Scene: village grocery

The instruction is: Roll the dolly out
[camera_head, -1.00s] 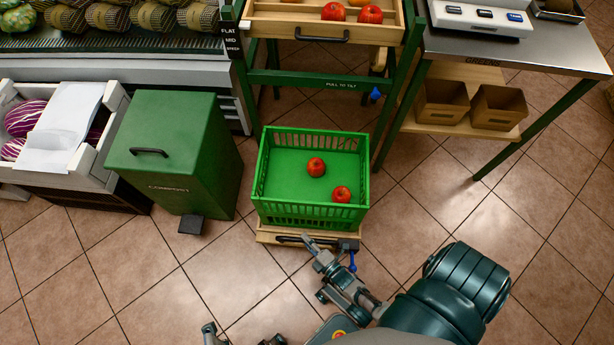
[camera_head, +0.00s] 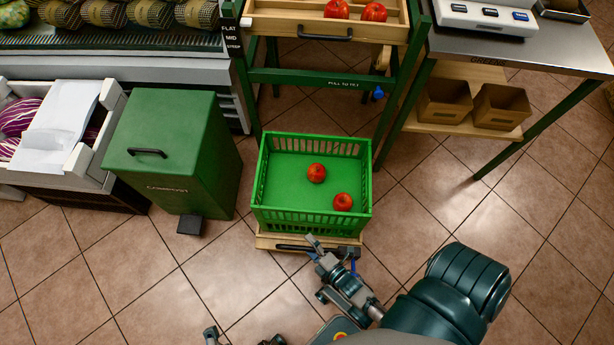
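The dolly (camera_head: 268,241) is a low wooden platform with a dark handle bar (camera_head: 290,248) along its front edge. It sits under a green slatted crate (camera_head: 310,222) that holds two red apples (camera_head: 317,173) (camera_head: 343,202). My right gripper (camera_head: 328,246) is at the right part of the handle. Its fingers overlap the bar in the picture, and I cannot tell whether they close on it.
A green compost bin (camera_head: 172,150) with a pedal (camera_head: 190,225) stands left of the crate. A green rack (camera_head: 330,78) with a wooden tray stands behind. A steel table (camera_head: 520,50) is at the right. The tiled floor in front is clear.

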